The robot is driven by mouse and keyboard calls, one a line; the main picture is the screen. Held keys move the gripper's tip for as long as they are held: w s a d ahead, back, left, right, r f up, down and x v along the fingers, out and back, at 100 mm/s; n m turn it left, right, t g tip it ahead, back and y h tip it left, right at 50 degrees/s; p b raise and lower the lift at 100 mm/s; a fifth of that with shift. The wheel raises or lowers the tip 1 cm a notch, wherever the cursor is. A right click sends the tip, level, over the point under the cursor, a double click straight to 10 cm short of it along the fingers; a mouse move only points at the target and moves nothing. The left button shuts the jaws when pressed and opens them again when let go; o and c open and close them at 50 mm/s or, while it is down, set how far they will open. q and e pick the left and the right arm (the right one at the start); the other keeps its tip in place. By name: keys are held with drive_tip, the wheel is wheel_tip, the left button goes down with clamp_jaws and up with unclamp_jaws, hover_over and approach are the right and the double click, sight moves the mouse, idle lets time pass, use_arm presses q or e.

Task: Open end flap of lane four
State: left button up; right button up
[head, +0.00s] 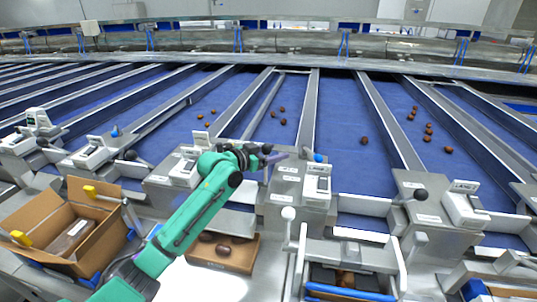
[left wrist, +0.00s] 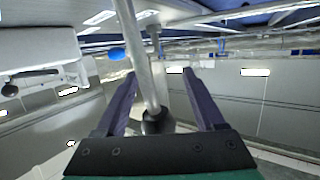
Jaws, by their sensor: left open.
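My left gripper (head: 276,158), on a green arm, is over the lane ends in the middle of the head view. In the left wrist view its two dark fingers (left wrist: 162,98) are apart. A metal lever rod (left wrist: 143,55) with a black ball knob (left wrist: 157,122) stands between them, the knob close to the palm. Whether the fingers touch it I cannot tell. In the head view the knob (head: 267,148) shows beside the fingers. Blue lanes end at metal flaps; one flap (head: 362,205) is right of the gripper. My right gripper is not in view.
Brown dates (head: 429,130) lie scattered on the blue belts. An open cardboard box (head: 70,225) stands at left, and a shallow carton (head: 222,252) with dates lies below my arm. Grey control housings (head: 300,190) and other ball-knob levers (head: 420,195) stand between the lanes.

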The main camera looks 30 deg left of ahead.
use_arm(q)
drive_tip(key=b+v, duration=0.5)
drive_tip(key=v, duration=0.9)
drive_tip(key=shift+a+f, duration=0.15)
drive_tip(key=shift+a, duration=0.05)
drive_tip(key=shift+c, duration=1.2)
drive_tip(key=a+y, duration=0.1)
drive_tip(key=a+r+t, duration=0.1)
drive_tip(key=a, duration=0.1)
drive_tip(key=a+r+t+y, duration=0.1)
drive_tip(key=a, duration=0.1)
drive_tip(key=shift+w+r+n+y, duration=0.1)
drive_tip(key=shift+w+n+y, duration=0.2)
drive_tip(key=shift+n, duration=0.1)
clamp_jaws()
drive_tip(key=s+a+r+m+t, duration=0.3)
drive_tip(key=s+r+m+t, duration=0.15)
drive_tip(key=r+m, duration=0.4)
drive_tip(key=s+d+f+m+g+h+b, duration=0.1)
drive_tip(key=s+d+f+m+g+h, duration=0.1)
drive_tip(key=d+f+m+g+h, duration=0.7)
drive_tip(key=w+d+f+m+t+y+p, duration=0.1)
drive_tip(key=w+d+m+t+y, duration=0.1)
drive_tip(key=w, duration=0.9)
drive_tip(key=shift+d+f+m+p, duration=0.25)
drive_tip(key=shift+d+m+p, duration=0.1)
drive_tip(key=shift+d, duration=0.55)
